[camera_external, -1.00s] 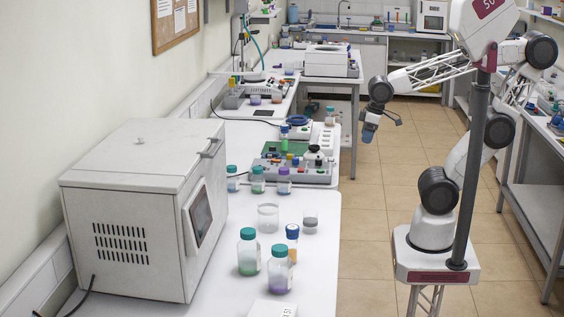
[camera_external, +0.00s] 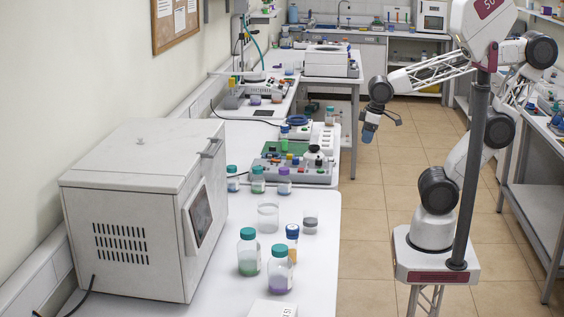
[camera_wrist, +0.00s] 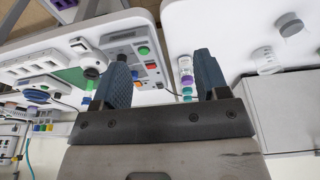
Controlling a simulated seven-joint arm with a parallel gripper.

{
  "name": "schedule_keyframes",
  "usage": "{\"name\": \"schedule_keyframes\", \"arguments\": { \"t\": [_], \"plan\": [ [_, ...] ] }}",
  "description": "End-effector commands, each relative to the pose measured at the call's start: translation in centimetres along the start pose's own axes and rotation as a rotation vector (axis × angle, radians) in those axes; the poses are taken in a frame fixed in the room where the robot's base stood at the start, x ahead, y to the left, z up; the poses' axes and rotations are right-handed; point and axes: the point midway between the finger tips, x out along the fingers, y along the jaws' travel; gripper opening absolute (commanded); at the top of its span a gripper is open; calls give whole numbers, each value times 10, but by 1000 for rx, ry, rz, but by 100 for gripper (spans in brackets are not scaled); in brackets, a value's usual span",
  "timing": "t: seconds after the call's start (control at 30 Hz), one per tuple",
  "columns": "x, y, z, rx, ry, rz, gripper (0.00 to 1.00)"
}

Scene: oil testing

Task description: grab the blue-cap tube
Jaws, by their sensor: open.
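One blue-capped tube (camera_external: 292,243) with an orange section stands upright on the near table, just behind two teal-capped jars. Another narrow blue-topped tube (camera_external: 284,138) with a green lower part stands farther back, behind the grey and green device. My gripper (camera_external: 369,133) hangs in the air to the right of the tables, over the floor and apart from both tubes. In the wrist view its two blue fingers (camera_wrist: 160,75) are spread with nothing between them. I cannot clearly make out either blue-capped tube in the wrist view.
Teal-capped jars (camera_external: 248,253) (camera_external: 280,272) and an open beaker (camera_external: 268,217) share the near table with a large white box machine (camera_external: 145,205). Capped bottles (camera_external: 258,181) stand before the grey and green device (camera_external: 293,172). The floor aisle (camera_external: 375,210) is clear.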

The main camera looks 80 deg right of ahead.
Motion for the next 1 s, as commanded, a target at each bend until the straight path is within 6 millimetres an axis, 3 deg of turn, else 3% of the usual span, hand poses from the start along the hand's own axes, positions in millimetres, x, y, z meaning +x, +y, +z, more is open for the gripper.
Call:
{"name": "schedule_keyframes", "arguments": {
  "t": [0.63,0.83,1.0],
  "plan": [
    [1,-7,-5,20,-7,-24,63],
    [7,-38,-26,113,-43,-126,63],
    [15,-87,-55,260,-114,-269,63]
  ]
}}
